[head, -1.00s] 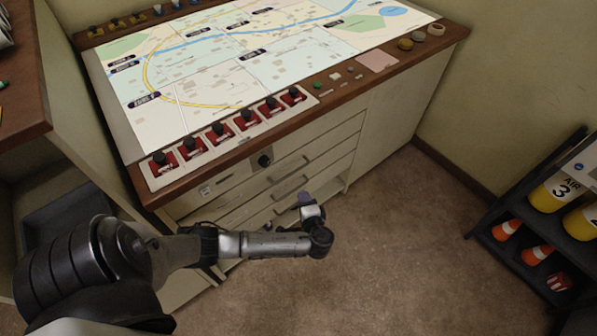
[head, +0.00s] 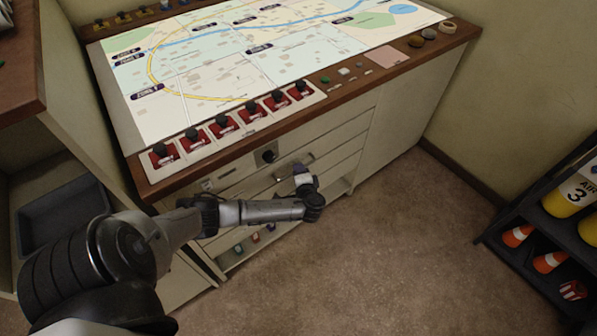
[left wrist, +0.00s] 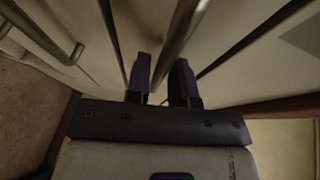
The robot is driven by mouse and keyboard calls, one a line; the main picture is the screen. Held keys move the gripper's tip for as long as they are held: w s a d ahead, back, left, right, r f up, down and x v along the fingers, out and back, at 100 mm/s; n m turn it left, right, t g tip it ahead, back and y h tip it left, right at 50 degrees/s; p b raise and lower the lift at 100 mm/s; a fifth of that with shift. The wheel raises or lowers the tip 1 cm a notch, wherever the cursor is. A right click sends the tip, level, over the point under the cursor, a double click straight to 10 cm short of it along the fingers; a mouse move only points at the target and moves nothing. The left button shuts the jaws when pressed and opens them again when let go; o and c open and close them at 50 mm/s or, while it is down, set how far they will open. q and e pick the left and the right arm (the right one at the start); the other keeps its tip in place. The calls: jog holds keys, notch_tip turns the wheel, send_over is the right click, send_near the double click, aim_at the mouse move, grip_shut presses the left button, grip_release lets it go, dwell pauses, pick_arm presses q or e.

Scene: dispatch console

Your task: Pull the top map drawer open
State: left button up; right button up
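The map drawers are pale fronts with metal bar handles, set under the console top. The top drawer's handle (head: 294,164) shows in the head view just above my left gripper (head: 301,171), and its drawer looks closed. In the left wrist view a metal bar handle (left wrist: 183,30) runs down between the two dark fingers of my left gripper (left wrist: 161,80). The fingers stand apart, with a gap visible beside the bar. My arm hides part of the lower drawers. My right gripper is in neither view.
A black rack (head: 540,215) with cylinders and cones stands at right. The floor between is clear.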

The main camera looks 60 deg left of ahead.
pick_arm(q)
jog(key=shift+w+a+f, duration=0.1)
jog(key=shift+w+a, duration=0.05)
jog(key=shift+a, duration=0.35)
grip_shut()
